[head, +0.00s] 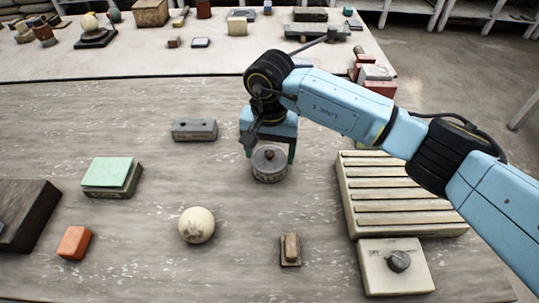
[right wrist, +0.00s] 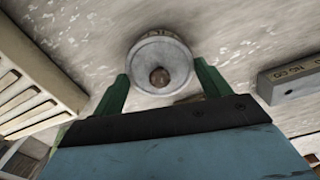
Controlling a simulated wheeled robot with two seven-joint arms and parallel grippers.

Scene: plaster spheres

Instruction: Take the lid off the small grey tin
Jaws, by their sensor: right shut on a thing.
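The small grey tin (head: 269,176) stands upright near the middle of the table, with faint lettering on its side. Its round grey lid (head: 262,163) has a dark knob on top and appears seated on the tin. In the right wrist view the lid (right wrist: 142,72) and its brown knob fill the space between my green fingertips. My right gripper (head: 269,155) reaches down from behind the tin and is shut on the lid, one finger at each side; it also shows in the right wrist view (right wrist: 160,80). My left gripper is not in view.
A slatted pale block (head: 395,195) and a cream box with a dark knob (head: 378,276) stand right. A grey block (head: 194,130) lies behind left. A cream ball (head: 196,225), green block (head: 112,173), orange block (head: 74,242) and small wooden-handled piece (head: 291,250) lie around.

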